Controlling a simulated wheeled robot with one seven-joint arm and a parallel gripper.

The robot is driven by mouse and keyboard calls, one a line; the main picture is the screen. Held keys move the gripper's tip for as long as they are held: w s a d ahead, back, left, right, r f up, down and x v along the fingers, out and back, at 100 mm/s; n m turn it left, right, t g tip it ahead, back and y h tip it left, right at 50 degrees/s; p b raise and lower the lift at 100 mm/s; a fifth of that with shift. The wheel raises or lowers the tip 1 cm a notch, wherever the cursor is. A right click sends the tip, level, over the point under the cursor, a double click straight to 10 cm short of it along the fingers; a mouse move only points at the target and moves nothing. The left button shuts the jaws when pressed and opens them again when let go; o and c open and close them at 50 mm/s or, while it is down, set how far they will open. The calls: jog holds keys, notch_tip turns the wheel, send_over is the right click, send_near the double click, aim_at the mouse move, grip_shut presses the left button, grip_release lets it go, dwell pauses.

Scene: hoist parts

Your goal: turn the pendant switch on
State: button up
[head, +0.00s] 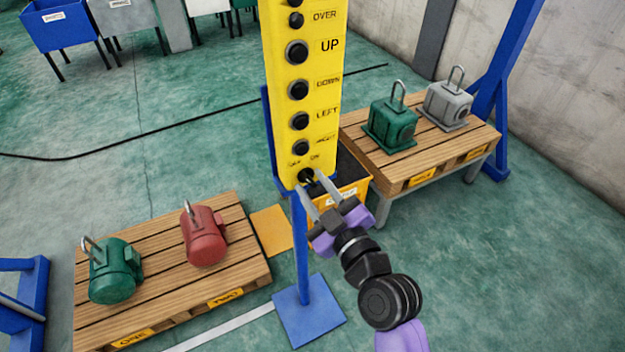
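The yellow pendant (277,117) hangs upright in the middle of the head view, with a column of black buttons labelled OVER, UP, DOWN, LEFT and one less readable. The dark rotary switch (306,176) is at the pendant's bottom, under small labels that seem to read OFF and ON. My gripper (312,181) reaches up from the lower right, its two fingers apart on either side of the switch. Whether the fingers touch the switch, and which way its knob points, I cannot tell.
A blue stand (303,250) carries the pendant. A pallet (165,285) with green and red motors lies left; a pallet table (425,165) with green and grey gearbox-like units stands right. A yellow bin (345,196) is behind my gripper. A black cable (150,146) crosses the floor.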

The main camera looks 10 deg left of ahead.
jog(key=shift+w+a, duration=0.25)
jog(key=shift+w, duration=0.05)
grip_shut()
jog(key=shift+m, duration=0.3)
jog(key=m, duration=0.2)
jog(key=m+b, duration=0.1)
jog(key=m, duration=0.2)
jog(key=shift+w+d, duration=0.1)
jog(key=shift+d, duration=0.1)
jog(key=m, duration=0.6)
jog(key=shift+w+d+p, duration=0.1)
jog(key=shift+d+p, duration=0.05)
jog(key=shift+p, duration=0.2)
jog(key=shift+m, duration=0.3)
